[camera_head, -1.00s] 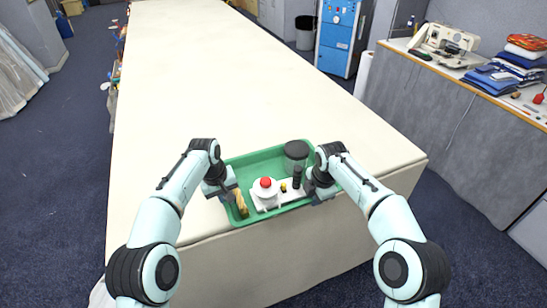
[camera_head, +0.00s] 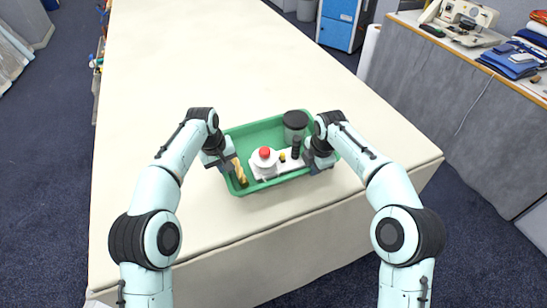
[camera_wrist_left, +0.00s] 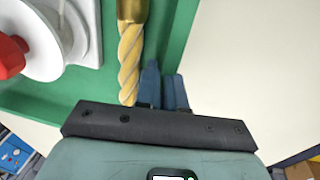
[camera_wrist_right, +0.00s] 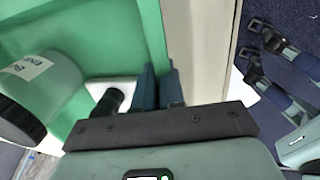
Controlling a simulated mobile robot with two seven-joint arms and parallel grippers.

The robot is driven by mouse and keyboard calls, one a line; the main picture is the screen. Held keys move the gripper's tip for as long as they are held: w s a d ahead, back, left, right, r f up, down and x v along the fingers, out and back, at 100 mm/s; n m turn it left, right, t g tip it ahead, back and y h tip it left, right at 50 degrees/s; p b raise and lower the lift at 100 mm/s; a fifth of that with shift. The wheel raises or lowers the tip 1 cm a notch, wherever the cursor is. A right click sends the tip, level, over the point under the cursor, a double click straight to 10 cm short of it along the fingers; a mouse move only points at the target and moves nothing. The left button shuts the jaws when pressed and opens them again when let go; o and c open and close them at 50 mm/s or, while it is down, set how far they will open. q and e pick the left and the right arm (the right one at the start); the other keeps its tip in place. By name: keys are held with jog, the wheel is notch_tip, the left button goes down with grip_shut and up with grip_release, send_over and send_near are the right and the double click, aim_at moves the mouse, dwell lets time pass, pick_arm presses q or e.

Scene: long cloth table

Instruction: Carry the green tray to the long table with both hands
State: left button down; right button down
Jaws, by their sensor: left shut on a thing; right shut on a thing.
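The green tray (camera_head: 257,136) is over the near end of the long cloth-covered table (camera_head: 215,65); I cannot tell whether it touches the cloth. My left gripper (camera_head: 229,165) is shut on the tray's left wall, which also shows in the left wrist view (camera_wrist_left: 178,45). My right gripper (camera_head: 315,158) is shut on its right wall, seen in the right wrist view (camera_wrist_right: 152,35). The tray holds a dark-lidded jar (camera_head: 295,124), a white piece with a red knob (camera_head: 264,158), a black cylinder (camera_head: 296,148) and a drill-like twisted bit (camera_head: 239,172).
The table's near edge (camera_head: 330,207) lies just in front of the tray. The cloth beyond is bare. A grey side counter (camera_head: 470,85) with a sewing machine and folded cloths stands at the right. A blue cabinet (camera_head: 340,25) is at the back.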

pick_arm(q)
jog(key=shift+w+a, duration=0.2)
pick_arm(e)
jog(key=shift+w+d, duration=0.15)
jog(key=shift+d, duration=0.05)
pick_arm(q)
jog(key=shift+s+r, duration=0.15)
pick_arm(e)
jog(key=shift+r, duration=0.15)
pick_arm(q)
jog(key=shift+s, duration=0.1)
pick_arm(e)
jog(key=shift+s, duration=0.25)
